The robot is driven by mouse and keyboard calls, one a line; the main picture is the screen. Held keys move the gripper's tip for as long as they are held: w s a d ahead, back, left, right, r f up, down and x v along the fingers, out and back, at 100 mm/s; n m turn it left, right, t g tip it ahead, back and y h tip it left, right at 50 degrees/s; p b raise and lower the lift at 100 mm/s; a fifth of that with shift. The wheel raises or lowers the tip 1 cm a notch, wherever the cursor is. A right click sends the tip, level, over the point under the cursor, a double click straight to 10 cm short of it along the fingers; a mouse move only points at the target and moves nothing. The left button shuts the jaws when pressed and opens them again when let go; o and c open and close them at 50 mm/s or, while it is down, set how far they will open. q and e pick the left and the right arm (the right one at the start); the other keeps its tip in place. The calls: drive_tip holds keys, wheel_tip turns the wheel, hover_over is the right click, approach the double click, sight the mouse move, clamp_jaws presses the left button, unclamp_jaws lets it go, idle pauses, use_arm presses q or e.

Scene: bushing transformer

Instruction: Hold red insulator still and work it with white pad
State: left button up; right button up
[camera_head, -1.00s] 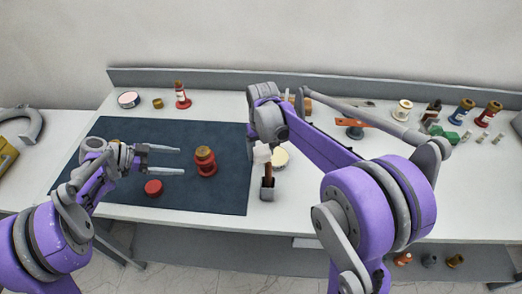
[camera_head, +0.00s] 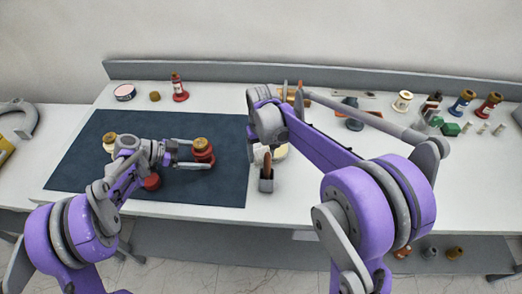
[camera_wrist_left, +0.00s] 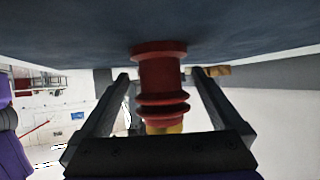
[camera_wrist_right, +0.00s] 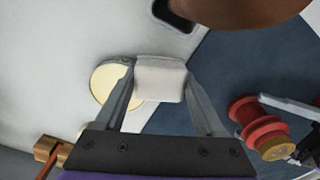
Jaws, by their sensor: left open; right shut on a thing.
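The red insulator (camera_head: 203,152) with a brass top stands upright on the dark blue mat (camera_head: 205,190). My left gripper (camera_head: 210,153) is open with its fingers on either side of it. In the left wrist view the insulator (camera_wrist_left: 160,80) sits between the two fingers, with gaps showing beside its body. The white pad (camera_wrist_right: 160,78) is between the fingertips of my right gripper (camera_wrist_right: 158,85), which is shut on it. In the right wrist view the pad is over the white table near the mat's edge. In the head view my right arm hides the pad.
A round cream-topped tin (camera_wrist_right: 110,85) is beside the pad. A red round piece (camera_head: 152,182) lies on the mat by my left arm. Several insulators and parts line the back right.

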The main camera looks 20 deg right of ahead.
use_arm(q)
drive_tip(key=shift+d+f, duration=0.1)
drive_tip(key=shift+d, duration=0.1)
drive_tip(key=c, duration=1.1)
idle(0.4)
